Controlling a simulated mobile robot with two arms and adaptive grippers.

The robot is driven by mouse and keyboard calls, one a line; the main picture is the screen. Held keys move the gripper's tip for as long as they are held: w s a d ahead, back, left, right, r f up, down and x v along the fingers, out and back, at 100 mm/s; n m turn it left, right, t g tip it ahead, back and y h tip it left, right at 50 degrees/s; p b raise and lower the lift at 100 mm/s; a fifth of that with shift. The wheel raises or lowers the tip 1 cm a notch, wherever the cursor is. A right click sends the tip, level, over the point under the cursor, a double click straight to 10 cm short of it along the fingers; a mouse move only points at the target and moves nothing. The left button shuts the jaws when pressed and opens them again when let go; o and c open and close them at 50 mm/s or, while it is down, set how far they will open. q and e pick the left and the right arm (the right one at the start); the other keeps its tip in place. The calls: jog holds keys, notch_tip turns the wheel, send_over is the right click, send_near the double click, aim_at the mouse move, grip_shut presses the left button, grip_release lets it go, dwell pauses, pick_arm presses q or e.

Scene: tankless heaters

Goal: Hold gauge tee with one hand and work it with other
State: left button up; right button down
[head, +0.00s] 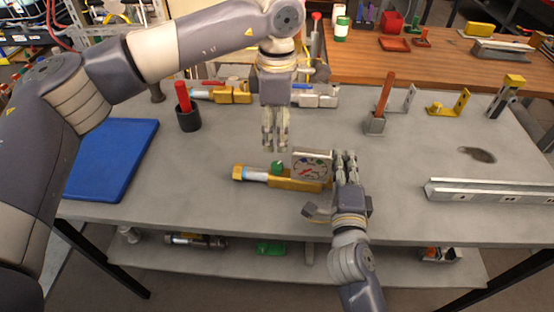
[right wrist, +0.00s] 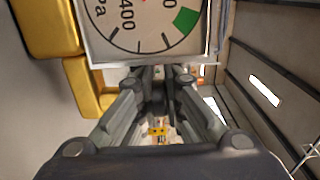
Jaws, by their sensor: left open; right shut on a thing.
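The gauge tee lies on the grey bench in the head view, with a brass body (head: 295,184), a white square gauge (head: 313,165) and a green knob (head: 277,167). My right gripper (head: 343,156) is shut on the gauge tee at its right, by the gauge. In the right wrist view the gauge face (right wrist: 140,25) and brass body (right wrist: 90,85) are close to the fingers; the exact contact is partly hidden. My left gripper (head: 275,148) points down just above the green knob, open and empty, apart from it.
A blue mat (head: 112,160) lies at left. A dark cup with a red-handled tool (head: 187,115) and other brass fittings (head: 232,94) stand behind. A grey holder with an orange-handled tool (head: 375,125) and a metal channel (head: 490,190) are at right. The bench front left is clear.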

aim_at(277, 165)
pick_arm(q)
notch_tip(277, 165, down, 10)
jog(key=shift+r, duration=0.15)
jog(key=shift+c, duration=0.3)
grip_shut()
